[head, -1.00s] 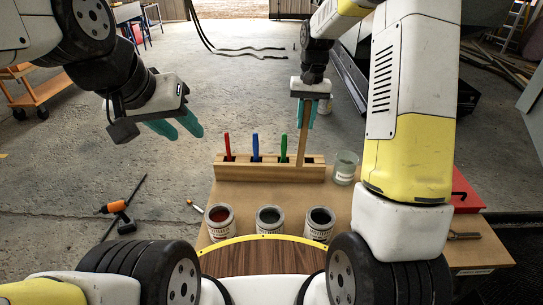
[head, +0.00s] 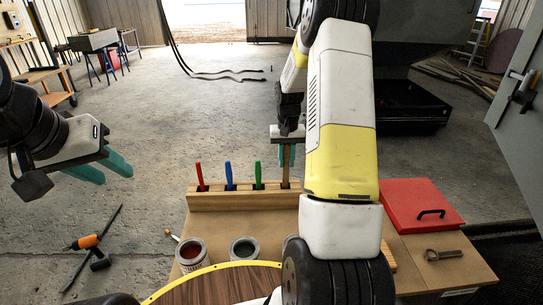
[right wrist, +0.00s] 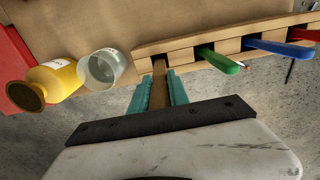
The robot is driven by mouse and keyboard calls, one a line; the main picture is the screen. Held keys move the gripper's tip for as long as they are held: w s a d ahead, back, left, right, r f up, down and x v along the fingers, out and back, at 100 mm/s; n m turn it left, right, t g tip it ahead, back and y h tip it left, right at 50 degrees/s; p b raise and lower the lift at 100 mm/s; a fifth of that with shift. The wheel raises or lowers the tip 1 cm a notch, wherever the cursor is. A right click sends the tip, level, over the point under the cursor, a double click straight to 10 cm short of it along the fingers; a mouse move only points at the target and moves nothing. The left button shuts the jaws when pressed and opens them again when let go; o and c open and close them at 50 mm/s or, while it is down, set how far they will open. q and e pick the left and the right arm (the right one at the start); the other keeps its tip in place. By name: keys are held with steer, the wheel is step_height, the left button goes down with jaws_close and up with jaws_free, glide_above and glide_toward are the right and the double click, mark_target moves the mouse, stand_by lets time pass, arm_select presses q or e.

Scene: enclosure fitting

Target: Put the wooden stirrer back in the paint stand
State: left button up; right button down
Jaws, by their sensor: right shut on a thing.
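The paint stand (head: 235,201) is a wooden block on the table, with red, blue and green handled tools standing in it. My right gripper (head: 287,157) is above the stand's right end, shut on the wooden stirrer (head: 285,178). The stirrer is about upright, its lower end at the end slot beside the green handle. The right wrist view shows the stirrer (right wrist: 158,92) between the teal fingers, reaching the stand's end slot (right wrist: 160,66); how deep it sits is hidden. My left gripper (head: 104,169) is open and empty, away at the left.
Paint cans, one red (head: 192,254) and one dark (head: 243,249), stand in front of the stand. A red box (head: 420,206) is at the right. A clear jar (right wrist: 103,68) and yellow bottle (right wrist: 52,80) are near the stand's end. A drill (head: 85,242) lies on the floor.

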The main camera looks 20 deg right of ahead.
steer(key=shift+f, duration=1.05)
steer(key=c, duration=1.3)
jaws_free()
steer(key=shift+o, duration=0.2)
